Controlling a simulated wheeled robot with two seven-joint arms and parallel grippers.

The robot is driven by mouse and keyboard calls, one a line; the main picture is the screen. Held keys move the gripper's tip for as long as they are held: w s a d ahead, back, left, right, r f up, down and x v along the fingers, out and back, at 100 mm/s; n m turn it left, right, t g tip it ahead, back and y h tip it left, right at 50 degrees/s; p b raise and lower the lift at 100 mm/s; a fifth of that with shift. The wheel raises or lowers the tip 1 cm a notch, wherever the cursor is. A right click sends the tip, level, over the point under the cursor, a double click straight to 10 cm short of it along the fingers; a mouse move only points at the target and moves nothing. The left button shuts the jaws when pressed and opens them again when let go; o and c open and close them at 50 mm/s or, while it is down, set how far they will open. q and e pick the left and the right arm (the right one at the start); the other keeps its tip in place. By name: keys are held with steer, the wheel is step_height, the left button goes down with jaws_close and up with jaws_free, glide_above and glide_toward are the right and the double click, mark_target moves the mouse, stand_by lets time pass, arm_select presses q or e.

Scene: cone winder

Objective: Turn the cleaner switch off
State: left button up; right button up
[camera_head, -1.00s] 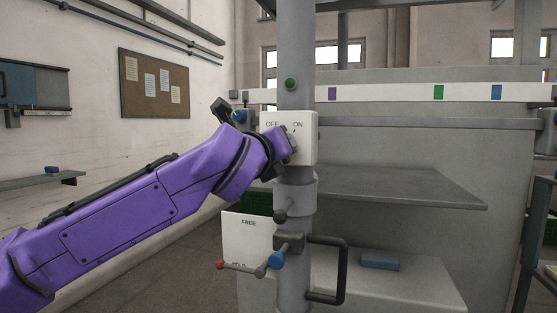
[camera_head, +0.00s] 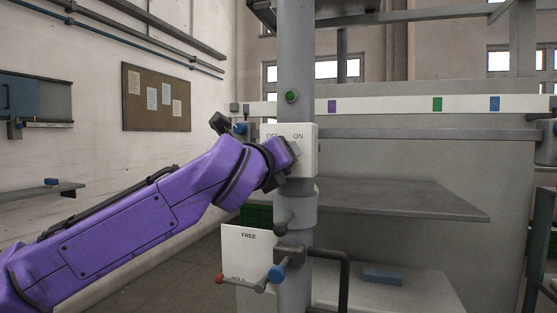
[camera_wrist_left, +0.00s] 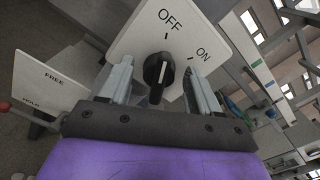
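The cleaner switch is a white plate (camera_head: 304,165) marked OFF and ON, on a grey post. Its black knob (camera_wrist_left: 158,72) shows in the left wrist view; its long axis and pale line point up towards the OFF mark rather than the ON mark. My left gripper (camera_head: 288,154) is at the plate's front in the head view and hides the knob there. In the left wrist view my left gripper (camera_wrist_left: 162,85) is open, one finger on each side of the knob, with gaps visible between the fingers and the knob. My right gripper is in neither view.
Below the switch, a FREE/HOLD plate (camera_head: 247,254) has a lever with a red and a blue ball (camera_head: 276,273). A black handle (camera_head: 345,280) juts out right of the post. A green button (camera_head: 291,96) sits above. A grey shelf (camera_head: 400,200) extends right.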

arm_select(q)
steer(key=b+v, duration=0.4)
steer(key=v, duration=0.6)
steer(key=shift+s, duration=0.25)
steer(key=shift+a, duration=0.1)
